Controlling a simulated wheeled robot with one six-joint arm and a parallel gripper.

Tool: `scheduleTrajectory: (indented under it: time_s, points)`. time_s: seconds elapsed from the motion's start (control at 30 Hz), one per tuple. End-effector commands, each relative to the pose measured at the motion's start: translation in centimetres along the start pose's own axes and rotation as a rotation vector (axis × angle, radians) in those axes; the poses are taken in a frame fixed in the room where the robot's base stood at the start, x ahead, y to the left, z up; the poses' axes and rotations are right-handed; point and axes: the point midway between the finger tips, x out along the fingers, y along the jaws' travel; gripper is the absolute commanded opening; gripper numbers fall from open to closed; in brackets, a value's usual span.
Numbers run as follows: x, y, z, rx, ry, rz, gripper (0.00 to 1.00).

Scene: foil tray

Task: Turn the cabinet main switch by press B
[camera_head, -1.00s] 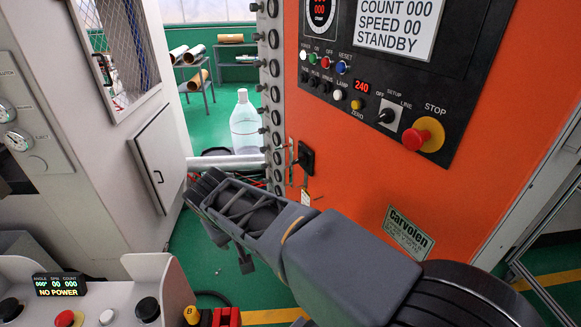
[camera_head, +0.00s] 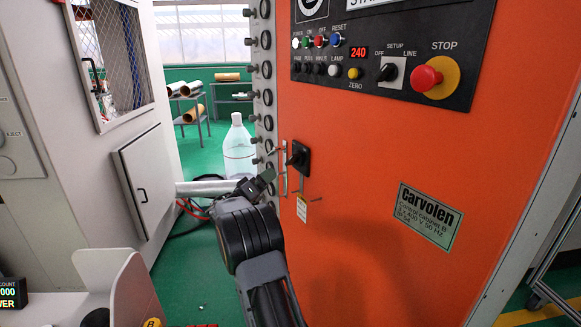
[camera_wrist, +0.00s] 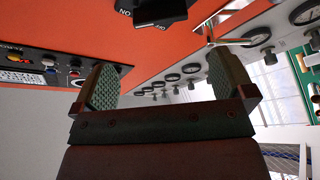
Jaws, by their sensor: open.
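The cabinet main switch (camera_head: 300,157) is a black rotary handle on a black plate, on the left part of the orange cabinet front (camera_head: 370,150). The cabinet's plate (camera_head: 428,217) reads Carvolen, Control cabinet B. My gripper (camera_head: 268,178) is just left of and below the switch in the head view, seemingly apart from it. In the wrist view my gripper (camera_wrist: 163,82) has its two padded fingers wide apart with nothing between them. The switch (camera_wrist: 155,12) shows there beyond the fingers at the top edge, partly cut off, with ON lettering beside it.
A metal door handle (camera_head: 284,168) and a hanging tag (camera_head: 302,209) are beside the switch. A column of round gauges (camera_head: 266,122) lines the cabinet's left edge. A red stop button (camera_head: 427,78) is higher right. A clear bottle (camera_head: 238,145) stands behind.

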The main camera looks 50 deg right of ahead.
Motion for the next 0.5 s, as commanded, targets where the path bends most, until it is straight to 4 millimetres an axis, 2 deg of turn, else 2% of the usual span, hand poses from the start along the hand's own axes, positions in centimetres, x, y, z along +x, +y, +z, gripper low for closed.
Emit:
scheduleTrajectory:
  time_s: [0.3, 0.5]
  points:
    - [6.2, 0.2, 0.0, -0.002, -0.004, 0.002, 1.0]
    - [9.4, 0.1, 0.0, -0.003, -0.003, 0.001, 1.0]
